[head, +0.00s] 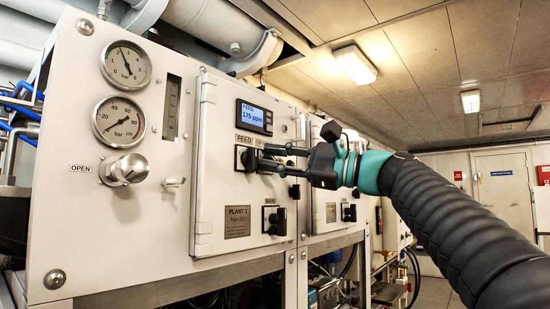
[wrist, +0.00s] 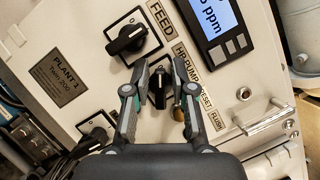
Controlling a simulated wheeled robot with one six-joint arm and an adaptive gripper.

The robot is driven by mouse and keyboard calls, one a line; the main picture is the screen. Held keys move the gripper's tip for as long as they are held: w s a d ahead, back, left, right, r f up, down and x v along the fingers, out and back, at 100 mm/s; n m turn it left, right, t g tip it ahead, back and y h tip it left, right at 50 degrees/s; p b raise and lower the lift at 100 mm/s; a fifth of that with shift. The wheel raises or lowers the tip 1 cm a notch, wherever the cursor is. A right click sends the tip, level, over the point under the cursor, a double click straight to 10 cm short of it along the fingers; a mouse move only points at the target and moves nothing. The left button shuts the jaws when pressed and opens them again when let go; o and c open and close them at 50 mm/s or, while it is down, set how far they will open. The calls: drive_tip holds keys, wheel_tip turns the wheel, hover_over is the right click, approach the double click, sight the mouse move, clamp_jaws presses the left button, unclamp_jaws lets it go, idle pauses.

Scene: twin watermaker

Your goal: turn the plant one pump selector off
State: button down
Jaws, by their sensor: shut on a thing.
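The plant one pump selector (wrist: 160,92), a black knob on a pale plate under the HP-PUMP label, sits between my fingers in the wrist view. My gripper (wrist: 160,78) is shut on this knob, one finger on each side. In the head view my gripper (head: 266,158) reaches the panel from the right, just right of the FEED selector, and hides the pump selector. The knob's exact pointing is partly covered by the fingers.
The black FEED selector (wrist: 128,42) is close beside my left finger. A MAIN switch (head: 274,220) sits lower on the PLANT 1 panel (head: 222,190). A lit display (head: 254,116) is above. A metal handle (wrist: 266,125) projects at right in the wrist view.

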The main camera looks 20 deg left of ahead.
drive_tip(key=c, duration=1.2)
unclamp_jaws()
drive_tip(key=d+f, duration=0.2)
drive_tip(key=d, duration=0.9)
drive_tip(key=shift+s+d+f, duration=0.15)
drive_tip(key=shift+s+d, duration=0.1)
drive_tip(key=shift+d, duration=0.15)
